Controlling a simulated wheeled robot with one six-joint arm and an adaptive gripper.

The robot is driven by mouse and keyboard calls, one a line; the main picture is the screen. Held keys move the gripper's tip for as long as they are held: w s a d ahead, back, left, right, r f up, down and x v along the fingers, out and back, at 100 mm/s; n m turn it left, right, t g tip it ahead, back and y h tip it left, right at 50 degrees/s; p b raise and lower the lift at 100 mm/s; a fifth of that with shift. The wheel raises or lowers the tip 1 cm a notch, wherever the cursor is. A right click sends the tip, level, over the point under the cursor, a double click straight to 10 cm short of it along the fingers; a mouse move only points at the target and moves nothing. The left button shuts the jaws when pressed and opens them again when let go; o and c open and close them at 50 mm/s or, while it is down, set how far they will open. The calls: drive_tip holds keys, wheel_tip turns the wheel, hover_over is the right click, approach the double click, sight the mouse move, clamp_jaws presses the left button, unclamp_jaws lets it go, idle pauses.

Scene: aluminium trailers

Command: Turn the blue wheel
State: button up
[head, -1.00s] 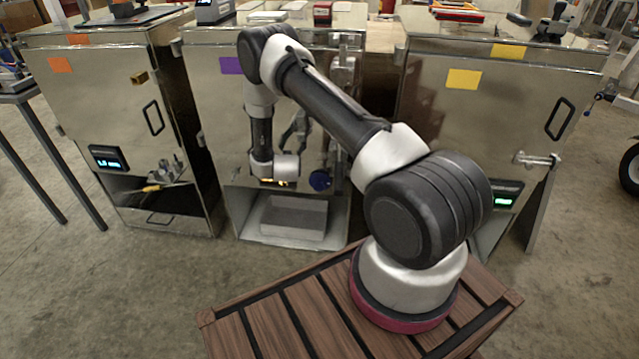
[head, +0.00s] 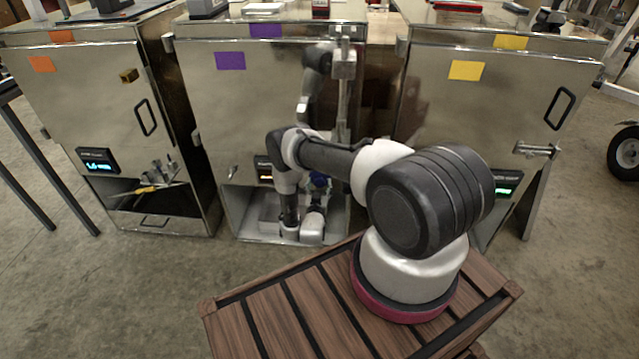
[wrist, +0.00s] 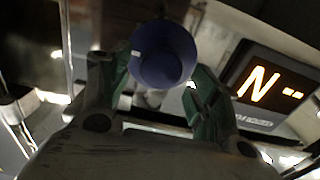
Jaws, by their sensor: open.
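The blue wheel (wrist: 162,54) shows in the wrist view as a round dark-blue knob with a small pale mark on its left edge. My gripper (wrist: 160,82) is open, with one green-grey finger on the left and one on the right of the wheel's lower part. I cannot tell whether either finger touches it. In the head view the wheel (head: 319,180) is a small blue patch on the middle trailer cabinet, partly covered by my arm. My gripper is hidden behind the arm there.
The middle metal cabinet (head: 215,105) carries purple labels and an open lower bay. A lit display (wrist: 265,88) sits right of the wheel in the wrist view. Cabinets with orange (head: 42,64) and yellow (head: 467,70) labels stand on either side. Bare floor lies in front.

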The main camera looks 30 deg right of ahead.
drive_tip(key=shift+x, duration=1.25)
drive_tip(key=shift+c, duration=0.4)
drive_tip(key=c, duration=0.9)
